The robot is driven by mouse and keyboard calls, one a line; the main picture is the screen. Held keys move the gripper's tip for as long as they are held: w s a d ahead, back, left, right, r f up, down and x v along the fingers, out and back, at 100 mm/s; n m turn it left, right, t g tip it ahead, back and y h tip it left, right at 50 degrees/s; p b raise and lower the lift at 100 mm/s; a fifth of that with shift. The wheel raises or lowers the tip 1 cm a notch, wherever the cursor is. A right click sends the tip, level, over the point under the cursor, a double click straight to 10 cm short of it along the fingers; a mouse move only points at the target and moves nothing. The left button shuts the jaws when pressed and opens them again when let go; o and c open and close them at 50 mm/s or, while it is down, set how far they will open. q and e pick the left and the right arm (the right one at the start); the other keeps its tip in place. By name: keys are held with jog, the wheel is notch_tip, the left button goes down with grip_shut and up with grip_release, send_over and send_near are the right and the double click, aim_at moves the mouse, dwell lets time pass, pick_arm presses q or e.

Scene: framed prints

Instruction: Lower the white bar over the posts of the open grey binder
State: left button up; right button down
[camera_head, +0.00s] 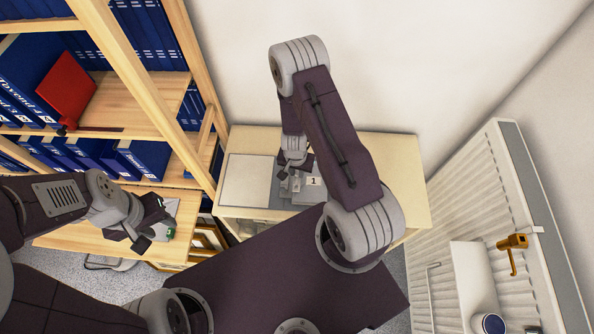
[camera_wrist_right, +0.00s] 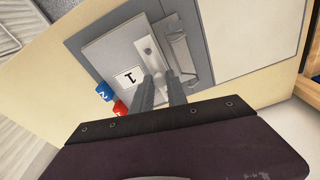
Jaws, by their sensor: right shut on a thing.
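The open grey binder (camera_head: 277,201) lies on the cabinet top. It also shows in the right wrist view (camera_wrist_right: 88,45), with a label "1" on a grey sheet and a metal lever mechanism (camera_wrist_right: 180,55) beside it. The white bar (camera_wrist_right: 149,52) lies along the sheet's edge next to the mechanism. My right gripper (camera_head: 288,187) is over the middle of the binder, shut on the white bar, with its fingertips (camera_wrist_right: 160,79) at the bar's near end. The posts are hard to make out. My left gripper (camera_head: 152,228) is open and empty, away to the left.
The light wooden cabinet top (camera_head: 395,180) has free room right of the binder. A red block (camera_wrist_right: 120,107) and a blue block (camera_wrist_right: 105,91) lie beside the binder. A bookshelf (camera_head: 150,95) stands left, a radiator (camera_head: 480,200) right.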

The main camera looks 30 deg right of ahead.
jog(key=shift+f+b, duration=1.2)
jog(key=shift+f, duration=0.2)
jog(key=c, duration=1.2)
grip_release()
jog(key=shift+c, duration=0.2)
notch_tip(320, 180, up, 7)
jog(key=p, duration=0.7)
jog(key=shift+r, duration=0.15)
jog(key=shift+f, duration=0.2)
